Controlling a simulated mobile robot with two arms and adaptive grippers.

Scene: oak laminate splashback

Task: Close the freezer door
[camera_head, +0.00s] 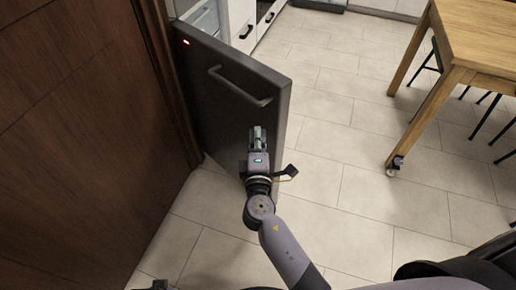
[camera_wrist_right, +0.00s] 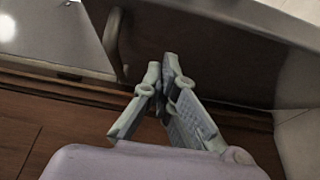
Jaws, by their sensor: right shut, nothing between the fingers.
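The freezer door (camera_head: 218,93) is a dark grey panel standing open, swung out into the room from its left side. It has a bar handle (camera_head: 240,88) near its top and a small red light at its upper left. My right gripper (camera_head: 258,132) is shut and empty, in front of the door's lower right part, below the handle. I cannot tell whether it touches the door. In the right wrist view the shut fingertips (camera_wrist_right: 168,66) point towards the dark door panel (camera_wrist_right: 215,55), with the handle (camera_wrist_right: 113,42) to their left. My left gripper is not in view.
A dark brown wood panel (camera_head: 75,130) fills the left side beside the door. A wooden table (camera_head: 485,35) with a castered leg stands at the right, with black chair legs under it. White cabinets (camera_head: 243,18) are behind. Tiled floor (camera_head: 335,130) is clear between door and table.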

